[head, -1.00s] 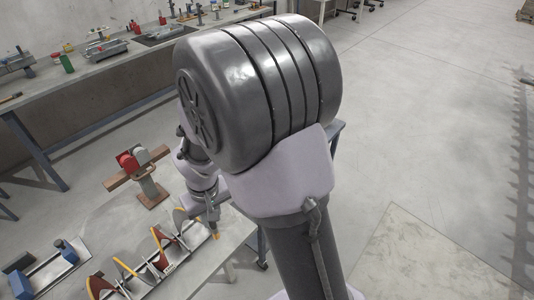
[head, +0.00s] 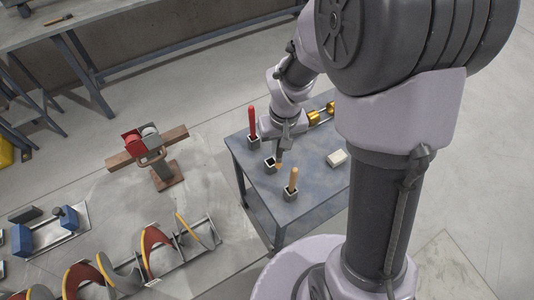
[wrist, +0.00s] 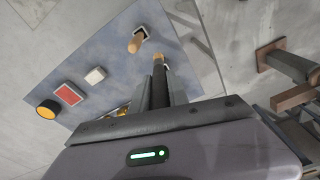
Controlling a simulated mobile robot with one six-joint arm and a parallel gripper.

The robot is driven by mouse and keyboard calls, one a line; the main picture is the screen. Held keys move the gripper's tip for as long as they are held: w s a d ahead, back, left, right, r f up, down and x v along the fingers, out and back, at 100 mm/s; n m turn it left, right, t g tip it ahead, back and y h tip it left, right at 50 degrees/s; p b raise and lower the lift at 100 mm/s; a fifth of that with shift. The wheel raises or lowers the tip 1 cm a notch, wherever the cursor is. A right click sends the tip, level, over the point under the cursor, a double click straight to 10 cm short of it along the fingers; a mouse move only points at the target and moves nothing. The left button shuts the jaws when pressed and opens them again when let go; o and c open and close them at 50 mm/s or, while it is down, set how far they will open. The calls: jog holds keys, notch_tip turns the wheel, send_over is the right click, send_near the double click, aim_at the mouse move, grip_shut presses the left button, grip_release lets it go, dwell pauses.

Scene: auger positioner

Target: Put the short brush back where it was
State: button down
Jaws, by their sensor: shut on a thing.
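My gripper (head: 282,148) is shut on a short piece with a wooden end, seemingly the short brush (head: 278,165). Its wooden end (wrist: 158,57) also shows past the fingers in the wrist view; the rest is mostly hidden by the jaws (wrist: 160,85). The held piece is above the blue-grey side table, close to a small square holder (head: 269,164) with a dark, empty-looking opening. I cannot tell whether they touch. A second holder (head: 290,195) in front holds an upright wooden handle (head: 293,178). A third holder (head: 253,142) behind holds a red handle (head: 252,120).
The side table (head: 318,185) also carries a white block (head: 336,158) and a yellow part (head: 314,118). The side table's front right surface is clear.

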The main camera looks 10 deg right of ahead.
jog(key=w+f+n+b, duration=0.2)
jog(key=w+f+b, duration=0.3)
jog(key=w+f, duration=0.35)
notch_tip(320, 180, down, 10)
jog(key=b, duration=0.4)
jog(key=shift+w, duration=0.25)
jog(key=c, duration=1.3)
grip_release()
jog(key=shift+r, duration=0.1)
